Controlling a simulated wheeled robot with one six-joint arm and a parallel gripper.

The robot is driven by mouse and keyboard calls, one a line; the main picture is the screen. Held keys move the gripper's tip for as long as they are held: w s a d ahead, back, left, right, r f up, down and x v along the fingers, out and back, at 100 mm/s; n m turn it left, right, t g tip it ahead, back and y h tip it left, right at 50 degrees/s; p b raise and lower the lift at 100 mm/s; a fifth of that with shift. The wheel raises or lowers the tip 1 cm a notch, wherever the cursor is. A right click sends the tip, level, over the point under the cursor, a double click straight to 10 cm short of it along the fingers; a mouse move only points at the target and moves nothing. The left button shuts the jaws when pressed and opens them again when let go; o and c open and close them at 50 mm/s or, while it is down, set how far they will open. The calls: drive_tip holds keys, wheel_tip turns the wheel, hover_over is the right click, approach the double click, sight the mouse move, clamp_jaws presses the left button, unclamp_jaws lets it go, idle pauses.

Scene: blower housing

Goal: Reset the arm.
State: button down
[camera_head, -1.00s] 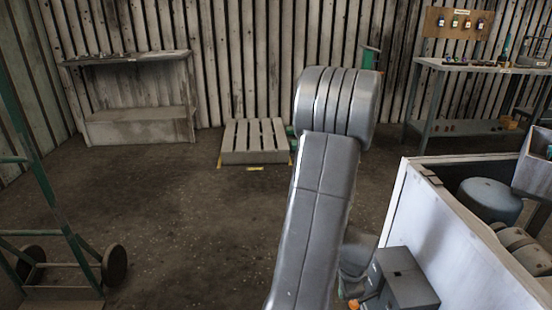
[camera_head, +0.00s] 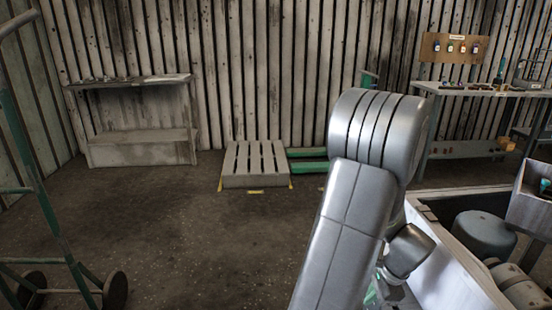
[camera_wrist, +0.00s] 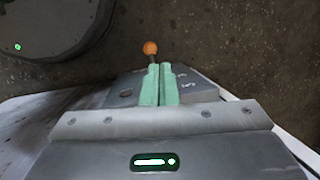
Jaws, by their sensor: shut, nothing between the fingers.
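My gripper (camera_wrist: 160,68) shows in the wrist view with its two pale green fingers side by side, shut and empty. Just past the fingertips is an orange ball knob (camera_wrist: 150,48) on a short stem. A grey box (camera_wrist: 203,88) with small light marks lies behind and beside the fingers; I cannot tell the gap between them and it. In the head view my arm is raised and bent at the right of centre, and it hides most of my gripper.
A white-walled bin (camera_head: 440,265) with a grey drum (camera_head: 484,236) stands at right. A low pallet (camera_head: 254,182), a left bench (camera_head: 135,80) and a right workbench (camera_head: 490,91) line the back wall. A green hand truck (camera_head: 52,225) stands at left. The middle floor is clear.

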drive_tip(key=p+v, duration=0.1)
drive_tip(key=v, duration=0.7)
drive_tip(key=shift+s+a, duration=0.1)
